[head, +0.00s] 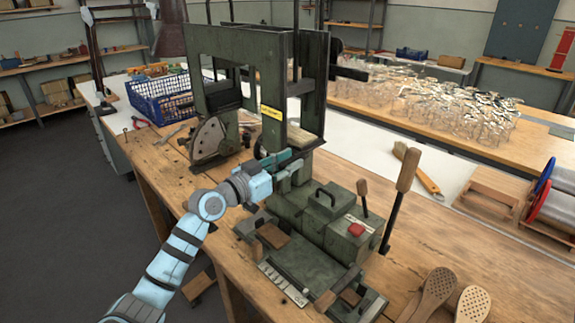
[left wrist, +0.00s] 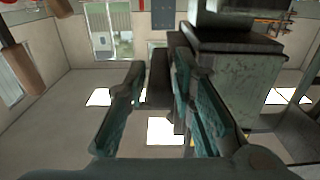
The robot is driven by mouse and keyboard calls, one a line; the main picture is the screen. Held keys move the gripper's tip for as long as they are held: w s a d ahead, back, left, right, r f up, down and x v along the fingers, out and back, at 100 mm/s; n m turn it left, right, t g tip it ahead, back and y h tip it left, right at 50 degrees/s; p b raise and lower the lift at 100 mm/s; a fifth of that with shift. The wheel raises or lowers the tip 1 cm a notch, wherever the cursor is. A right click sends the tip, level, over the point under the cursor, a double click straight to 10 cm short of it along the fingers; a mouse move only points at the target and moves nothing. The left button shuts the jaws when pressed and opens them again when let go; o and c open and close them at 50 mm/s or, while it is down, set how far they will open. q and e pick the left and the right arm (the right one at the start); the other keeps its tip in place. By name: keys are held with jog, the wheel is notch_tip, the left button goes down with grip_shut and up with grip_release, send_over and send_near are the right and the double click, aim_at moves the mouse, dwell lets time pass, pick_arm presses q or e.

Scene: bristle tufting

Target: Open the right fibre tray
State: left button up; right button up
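The green tufting machine (head: 330,228) stands on the wooden bench. On its top is a box with a black handle (head: 323,190), and at its front are two brown wooden blocks, one on the left (head: 272,235) and one on the right (head: 350,297). I cannot tell for sure which part is the right fibre tray. My left gripper (head: 287,164) is above the machine's back left part, beside the upright frame. In the left wrist view its fingers (left wrist: 158,100) are apart, with a dark block (left wrist: 158,78) seen between them; contact is unclear. My right gripper is not in view.
A lever with a wooden handle (head: 406,168) rises at the machine's right. Two wooden brush heads (head: 438,290) lie at the front right. A blue crate (head: 165,98) stands behind left. Bare bench shows right of the machine.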

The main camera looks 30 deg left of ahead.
pick_arm(q)
jog(key=shift+c, duration=0.4)
grip_shut()
